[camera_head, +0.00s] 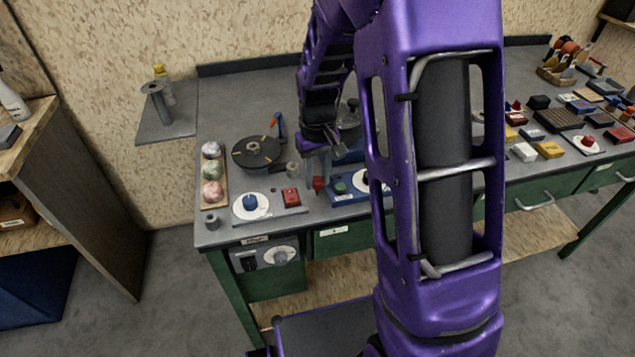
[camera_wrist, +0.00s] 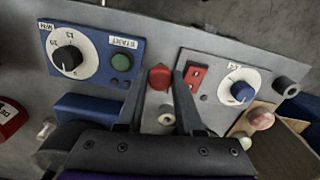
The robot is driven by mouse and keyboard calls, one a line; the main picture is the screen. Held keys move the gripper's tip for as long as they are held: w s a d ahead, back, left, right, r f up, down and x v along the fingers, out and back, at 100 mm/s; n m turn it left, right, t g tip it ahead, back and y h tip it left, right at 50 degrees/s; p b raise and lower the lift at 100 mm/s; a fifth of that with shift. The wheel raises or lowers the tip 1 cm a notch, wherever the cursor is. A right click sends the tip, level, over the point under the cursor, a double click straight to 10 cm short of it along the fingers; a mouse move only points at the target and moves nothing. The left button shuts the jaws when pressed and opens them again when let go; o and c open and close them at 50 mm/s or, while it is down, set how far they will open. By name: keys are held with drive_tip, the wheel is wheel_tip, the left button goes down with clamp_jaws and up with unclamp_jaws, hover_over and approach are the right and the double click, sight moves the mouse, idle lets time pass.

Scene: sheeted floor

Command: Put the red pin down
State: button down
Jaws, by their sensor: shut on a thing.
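The red pin (camera_head: 319,184) is a small red piece at the lower end of my gripper (camera_head: 316,168), over the front part of the grey bench. In the wrist view the red pin (camera_wrist: 160,77) shows between the two dark fingertips of my gripper (camera_wrist: 157,82), which is shut on it. The rest of the pin is hidden. I cannot tell whether its lower end touches the bench top (camera_head: 235,128).
A blue box with a dial and green button (camera_wrist: 92,55) is on one side, a red switch block (camera_wrist: 195,76) and a blue knob on a white disc (camera_wrist: 240,90) on the other. A black round plate (camera_head: 257,152) lies behind. Bare bench separates them.

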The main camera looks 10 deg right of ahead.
sight(317, 179)
drive_tip(key=shift+f, duration=1)
drive_tip(key=shift+f, duration=0.1)
drive_tip(key=c, duration=0.6)
unclamp_jaws()
drive_tip(key=shift+o, duration=0.2)
wheel_tip(317, 179, up, 12)
drive_tip(key=p, duration=0.1)
